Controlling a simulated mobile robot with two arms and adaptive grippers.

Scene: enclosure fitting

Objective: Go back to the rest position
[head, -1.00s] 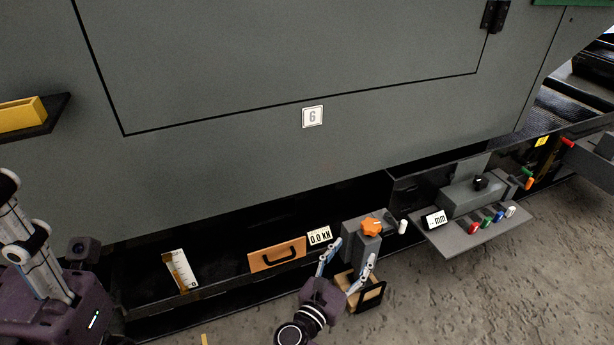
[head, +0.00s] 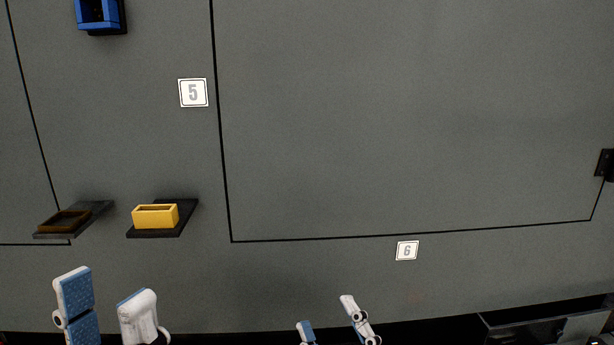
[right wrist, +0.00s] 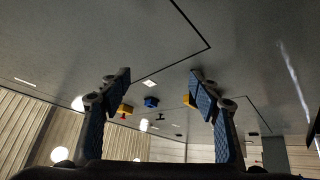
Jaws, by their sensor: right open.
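My left gripper (head: 108,298) is at the lower left of the head view, its two blue-padded fingers apart with nothing between them. My right gripper (head: 331,318) is at the bottom middle of the head view, only its fingertips showing, in front of the grey panel. In the right wrist view my right gripper (right wrist: 160,82) has its fingers spread wide and holds nothing. Both arms are below the picture edge in the head view.
A large grey panel wall (head: 330,150) fills the head view, with labels 5 (head: 193,93) and 6 (head: 407,251). A yellow bin (head: 155,216), a dark brown tray (head: 66,222) and a blue holder (head: 97,12) are mounted on it. A dark ledge (head: 520,328) runs at lower right.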

